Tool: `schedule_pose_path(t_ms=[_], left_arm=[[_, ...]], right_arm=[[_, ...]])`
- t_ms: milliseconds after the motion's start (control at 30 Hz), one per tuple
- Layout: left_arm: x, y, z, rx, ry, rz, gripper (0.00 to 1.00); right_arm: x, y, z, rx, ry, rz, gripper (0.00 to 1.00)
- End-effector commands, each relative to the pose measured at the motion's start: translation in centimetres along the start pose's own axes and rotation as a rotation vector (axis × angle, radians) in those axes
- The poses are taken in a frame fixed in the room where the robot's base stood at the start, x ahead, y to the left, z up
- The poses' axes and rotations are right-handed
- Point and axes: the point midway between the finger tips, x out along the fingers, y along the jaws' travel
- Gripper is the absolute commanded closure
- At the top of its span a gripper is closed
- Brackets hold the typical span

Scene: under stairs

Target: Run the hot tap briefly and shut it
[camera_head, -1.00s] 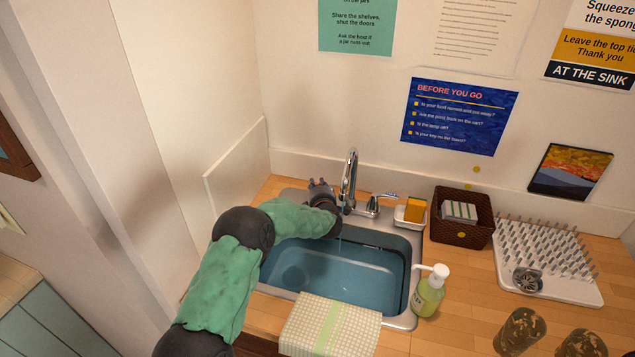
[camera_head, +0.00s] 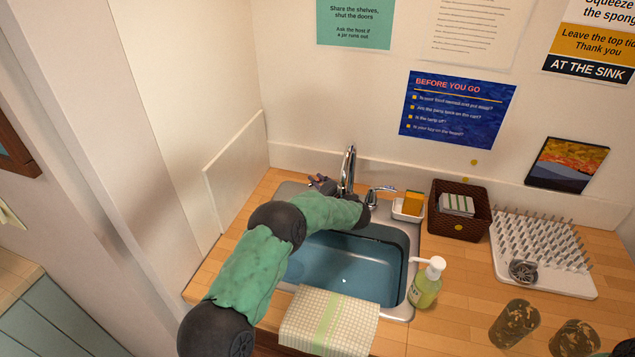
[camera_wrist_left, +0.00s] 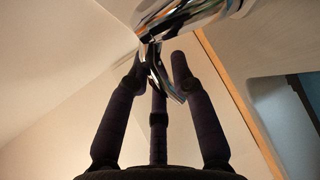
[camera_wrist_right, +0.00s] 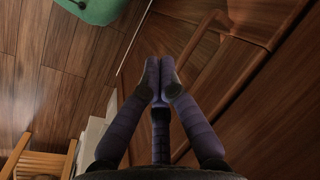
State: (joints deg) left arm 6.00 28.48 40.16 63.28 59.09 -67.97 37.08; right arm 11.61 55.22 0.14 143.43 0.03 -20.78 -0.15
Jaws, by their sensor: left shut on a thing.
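The chrome tap's spout (camera_head: 347,170) rises at the back of the sink (camera_head: 392,240). The tap's right lever (camera_head: 379,191) stands free. My left gripper (camera_head: 320,184) is at the left side of the tap, partly hidden behind my arm. In the left wrist view, my left gripper (camera_wrist_left: 160,66) is shut on a curved chrome lever (camera_wrist_left: 167,84), under a larger chrome body. The head view hides this lever. I cannot make out a running stream; a small bright spot shows in the basin. My right gripper (camera_wrist_right: 160,72) has its fingertips together, empty, over a wooden floor.
A checked cloth (camera_head: 330,318) hangs over the sink's front edge. A soap bottle (camera_head: 426,283) stands at its right. A sponge dish (camera_head: 401,214), a brown basket (camera_head: 473,226) and a drying rack (camera_head: 545,255) stand on the counter. A wall panel (camera_head: 236,172) closes off the left.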

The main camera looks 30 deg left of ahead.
Motion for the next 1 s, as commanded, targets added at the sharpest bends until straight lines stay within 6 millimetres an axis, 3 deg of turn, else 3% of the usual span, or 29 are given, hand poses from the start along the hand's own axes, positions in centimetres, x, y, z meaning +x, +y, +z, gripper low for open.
schedule_pose_path(t_ms=[167,200,267,667,833,1000], left_arm=[[0.0,-0.2,0.0,0.001,-0.001,-0.002,1.00],[0.0,-0.2,0.0,0.001,-0.001,-0.002,0.65],[0.0,-0.1,0.0,0.001,-0.001,-0.002,0.51],[-0.4,0.0,0.0,0.000,-0.002,0.000,0.51],[-2.6,0.0,0.1,0.001,-0.005,0.000,0.51],[-6.1,0.0,0.1,0.002,-0.006,0.000,0.51]], right_arm=[[0.0,0.0,0.0,0.000,0.000,0.000,1.00],[0.0,0.0,0.0,0.000,0.000,0.000,1.00],[0.0,0.0,0.0,0.000,0.000,0.000,1.00],[0.0,0.0,0.0,0.000,0.000,0.000,1.00],[0.0,0.0,0.0,0.000,0.000,0.000,1.00],[0.0,0.0,0.0,0.000,0.000,0.000,1.00]])
